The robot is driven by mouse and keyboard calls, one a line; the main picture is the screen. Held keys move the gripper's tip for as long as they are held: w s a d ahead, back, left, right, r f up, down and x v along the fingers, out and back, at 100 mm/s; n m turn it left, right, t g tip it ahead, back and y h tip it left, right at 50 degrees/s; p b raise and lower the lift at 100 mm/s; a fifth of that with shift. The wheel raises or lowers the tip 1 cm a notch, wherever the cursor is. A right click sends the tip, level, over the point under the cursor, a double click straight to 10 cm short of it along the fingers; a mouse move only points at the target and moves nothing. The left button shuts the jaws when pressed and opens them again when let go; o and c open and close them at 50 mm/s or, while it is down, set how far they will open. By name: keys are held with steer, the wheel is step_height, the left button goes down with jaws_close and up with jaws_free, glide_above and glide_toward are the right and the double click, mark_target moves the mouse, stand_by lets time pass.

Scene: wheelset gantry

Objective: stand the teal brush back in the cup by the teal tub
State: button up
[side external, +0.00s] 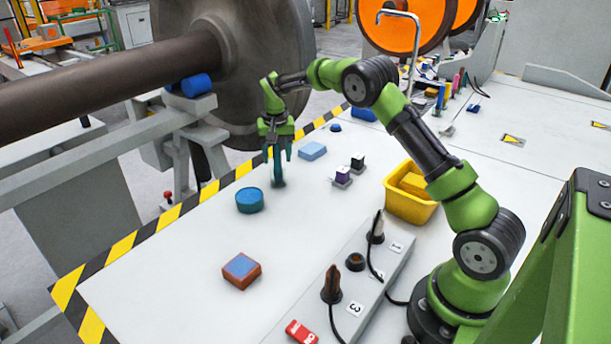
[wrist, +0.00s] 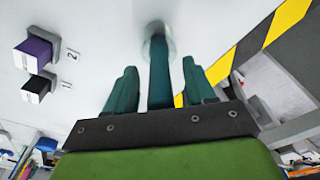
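The teal brush (side external: 277,168) stands upright, its lower end in a small clear cup (side external: 279,183) just right of and behind the round teal tub (side external: 250,201). My gripper (side external: 277,155) is above the cup, pointing down. In the wrist view my gripper (wrist: 160,68) has its two fingers apart, one on each side of the brush handle (wrist: 160,75), with a gap showing on both sides. The cup (wrist: 158,42) shows at the handle's far end. The brush's lower end is hard to make out. The tub is not in the wrist view.
A yellow bin (side external: 410,200) and a numbered grey strip (side external: 375,270) with sockets are nearer my base. A blue-topped red block (side external: 241,270) lies in front. Striped tape (side external: 130,243) marks the table edge.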

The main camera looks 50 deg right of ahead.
steer(key=shift+r, duration=0.1)
step_height(320, 180, up, 17)
steer(key=s+a, duration=0.1)
steer(key=shift+s+a+f, duration=0.2)
stand_by(0.9)
steer(key=s+a+n+t+y, duration=0.1)
steer(key=s+a, duration=0.4)
steer(key=s, duration=0.5)
steer(key=s+a+n+t+y, duration=0.1)
steer(key=s+a+n+t, duration=0.1)
steer(key=s+a, duration=0.4)
steer(key=s+a+n+t+y, duration=0.1)
steer(key=s+a, duration=0.5)
steer(key=s, duration=0.8)
steer(key=shift+n+t, duration=0.5)
steer(key=shift+t, duration=0.6)
